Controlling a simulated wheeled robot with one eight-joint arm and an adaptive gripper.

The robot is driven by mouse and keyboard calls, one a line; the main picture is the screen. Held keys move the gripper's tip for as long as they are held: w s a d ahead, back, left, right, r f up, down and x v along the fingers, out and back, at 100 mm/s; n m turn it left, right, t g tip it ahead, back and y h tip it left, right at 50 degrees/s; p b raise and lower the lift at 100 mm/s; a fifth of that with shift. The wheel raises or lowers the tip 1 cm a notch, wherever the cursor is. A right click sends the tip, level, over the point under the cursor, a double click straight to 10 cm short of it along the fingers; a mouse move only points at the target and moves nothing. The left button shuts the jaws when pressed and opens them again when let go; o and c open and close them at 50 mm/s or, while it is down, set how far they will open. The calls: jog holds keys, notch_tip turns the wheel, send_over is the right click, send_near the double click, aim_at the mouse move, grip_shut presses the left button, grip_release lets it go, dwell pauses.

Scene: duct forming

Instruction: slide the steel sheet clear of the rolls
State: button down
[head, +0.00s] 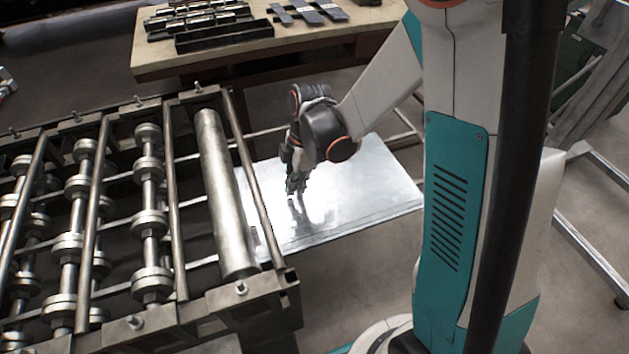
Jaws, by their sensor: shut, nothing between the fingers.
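The steel sheet (365,205) is a flat, shiny panel at the middle of the head view, lying level at the right end of the roll machine. Its left edge passes behind the end bar of the machine, so I cannot tell whether it still reaches the rolls. The nearest roll is a long smooth cylinder (225,190); rolls with collars (150,200) stand further left. My gripper (295,190) points down at the sheet's left part, close to the end bar. Its fingers are shut and empty, at or just above the sheet's surface; contact is unclear.
The machine's dark frame (270,300) with bolts and cross bars fills the left. A workbench (280,38) with dark metal parts stands behind. Metal rails (590,255) stand at the right. Grey floor is open in front of the sheet.

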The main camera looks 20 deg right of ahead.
aim_at(355, 178)
jog(key=shift+f+b, duration=0.55)
jog(key=shift+f, duration=0.15)
jog(key=shift+s, duration=0.15)
jog(key=shift+f, duration=0.15)
jog(key=d+b, duration=0.1)
jog(key=d, duration=1.6)
